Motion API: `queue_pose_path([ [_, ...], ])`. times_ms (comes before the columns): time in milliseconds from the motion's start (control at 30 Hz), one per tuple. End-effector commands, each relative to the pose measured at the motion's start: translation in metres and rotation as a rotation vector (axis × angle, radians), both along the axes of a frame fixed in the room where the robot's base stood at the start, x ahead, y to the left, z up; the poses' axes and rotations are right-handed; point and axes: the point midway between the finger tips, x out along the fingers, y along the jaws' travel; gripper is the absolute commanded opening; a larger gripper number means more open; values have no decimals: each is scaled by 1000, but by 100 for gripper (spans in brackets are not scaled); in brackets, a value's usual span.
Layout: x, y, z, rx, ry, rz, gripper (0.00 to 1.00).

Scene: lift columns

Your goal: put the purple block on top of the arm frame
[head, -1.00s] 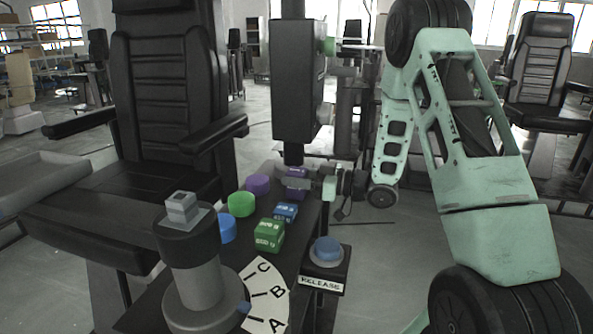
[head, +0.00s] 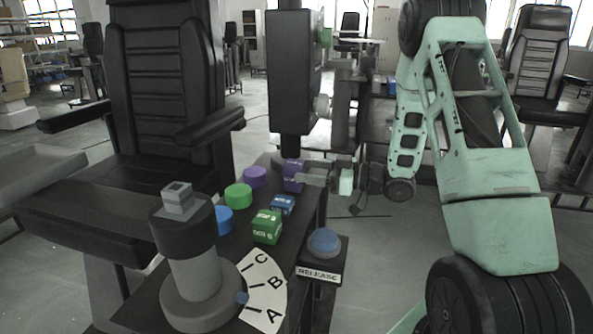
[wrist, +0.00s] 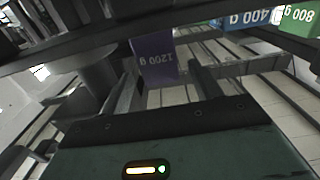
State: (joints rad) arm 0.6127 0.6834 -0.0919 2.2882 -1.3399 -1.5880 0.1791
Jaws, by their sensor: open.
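The purple block (head: 291,170), marked 1200 g, stands on the dark console at its far end, near the foot of the black column. It also shows in the wrist view (wrist: 154,58), between my two fingers, with a gap on the right side. My gripper (head: 306,176) is open and reaches the block from the right, level with it. Part of the block is hidden behind the fingers in the head view. I cannot tell for sure which part is the arm frame.
Blue (head: 282,205) and green (head: 267,227) weight blocks stand nearer on the console. Purple (head: 255,177), green (head: 238,196) and blue (head: 223,220) round knobs line its left side. A black box (head: 294,70) hangs above the purple block. A blue release button (head: 324,242) sits at right.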

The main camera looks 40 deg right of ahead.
Motion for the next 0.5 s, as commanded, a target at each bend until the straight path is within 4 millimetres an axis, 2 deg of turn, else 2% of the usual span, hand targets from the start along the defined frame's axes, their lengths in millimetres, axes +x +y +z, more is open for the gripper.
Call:
queue_pose_path([
  [100,-21,-18,-1,-1,-1,-5,64],
  [233,-40,-32,-1,1,0,-5,64],
  [500,-60,-47,0,1,0,-1,64],
])
